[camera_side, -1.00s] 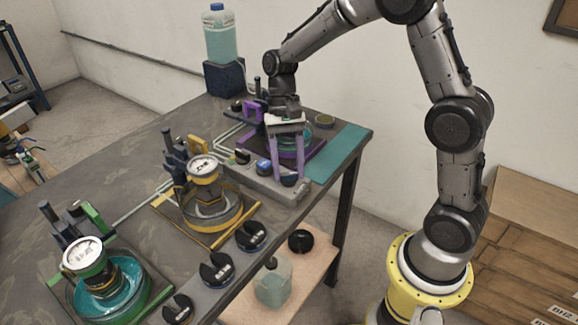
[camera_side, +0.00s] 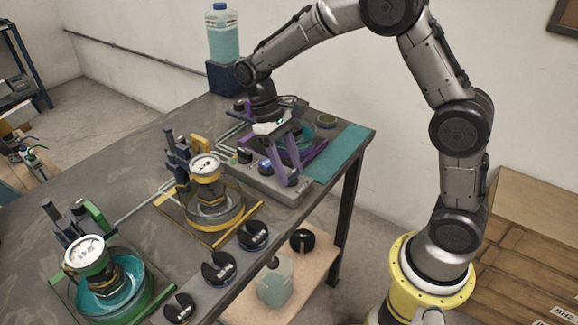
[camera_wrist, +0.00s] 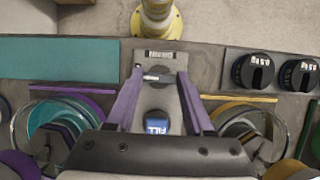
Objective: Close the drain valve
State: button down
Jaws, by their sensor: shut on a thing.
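My gripper (camera_side: 287,179) has two purple fingers reaching down to the near end of the grey valve panel (camera_side: 262,184). It is shut on the dark drain valve knob (camera_wrist: 157,97), which is mostly hidden by the fingers in the side view. In the wrist view my gripper (camera_wrist: 160,74) has one finger on each side of the knob, and a small pale bar (camera_wrist: 151,78) shows between the tips. A blue fill knob (camera_wrist: 157,126) sits behind it on the same panel; it also shows in the side view (camera_side: 265,166).
A purple-framed station (camera_side: 318,150) stands beside the panel. A yellow-framed station (camera_side: 213,207) and a green-framed station (camera_side: 107,286) with gauges stand to the left. A teal mat (camera_side: 338,155) lies clear at right.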

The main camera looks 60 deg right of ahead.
dwell(0.4)
jog(key=shift+c, duration=1.4)
grip_release()
jog(key=v, duration=1.4)
jog(key=shift+s, duration=0.1)
